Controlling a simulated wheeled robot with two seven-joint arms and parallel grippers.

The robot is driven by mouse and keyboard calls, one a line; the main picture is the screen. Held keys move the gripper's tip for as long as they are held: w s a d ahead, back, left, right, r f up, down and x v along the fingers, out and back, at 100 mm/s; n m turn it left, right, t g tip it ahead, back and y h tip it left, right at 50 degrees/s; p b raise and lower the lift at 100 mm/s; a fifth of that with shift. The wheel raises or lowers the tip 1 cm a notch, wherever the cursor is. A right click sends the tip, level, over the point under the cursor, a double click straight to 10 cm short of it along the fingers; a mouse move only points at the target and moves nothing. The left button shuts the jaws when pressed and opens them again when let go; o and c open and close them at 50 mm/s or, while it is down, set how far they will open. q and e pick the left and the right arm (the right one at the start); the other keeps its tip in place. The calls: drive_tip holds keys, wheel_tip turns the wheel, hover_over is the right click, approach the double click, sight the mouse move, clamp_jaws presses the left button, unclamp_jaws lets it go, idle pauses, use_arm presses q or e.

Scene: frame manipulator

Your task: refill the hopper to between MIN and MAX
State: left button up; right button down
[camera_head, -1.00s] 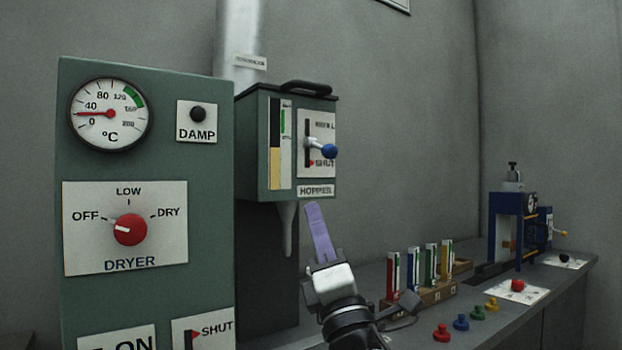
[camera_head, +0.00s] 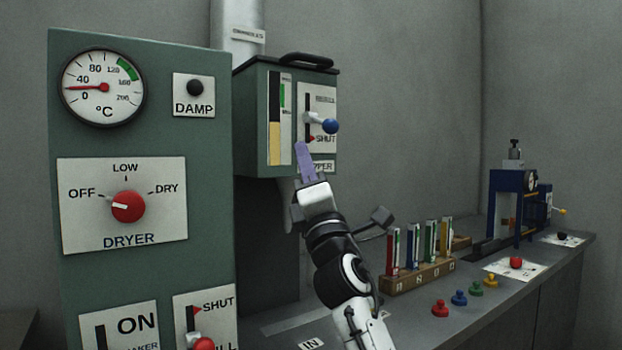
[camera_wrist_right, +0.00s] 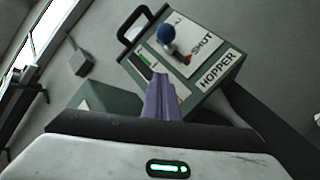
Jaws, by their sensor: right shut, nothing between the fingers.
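The green hopper (camera_head: 252,118) hangs at the middle left in the head view, with a black-handled lid, a level window (camera_head: 280,120) and a lever with a blue knob (camera_head: 330,126). The window shows yellow fill in its lower part, with a green band higher up. The knob sits between the lever's top label and SHUT. My right gripper (camera_head: 304,158) has purple fingers, shut and empty, just below the knob and in front of the HOPPER label. The knob also shows in the right wrist view (camera_wrist_right: 166,33), beyond the fingertips (camera_wrist_right: 158,92). My left gripper is not in view.
The green dryer panel (camera_head: 215,250) stands at left, its red dial (camera_head: 128,206) pointing to OFF and its gauge (camera_head: 103,87) low. A rack of coloured tubes (camera_head: 420,275), several coloured knobs and a blue press (camera_head: 505,205) stand on the bench at right.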

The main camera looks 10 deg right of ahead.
sight(331, 126)
drive_tip(key=d+r+p, duration=0.1)
drive_tip(key=d+r, duration=0.1)
drive_tip(key=d, duration=0.1)
drive_tip(key=shift+w+d+r+p, duration=0.2)
drive_tip(key=shift+w+r+p, duration=0.1)
drive_tip(key=shift+w+p, duration=0.1)
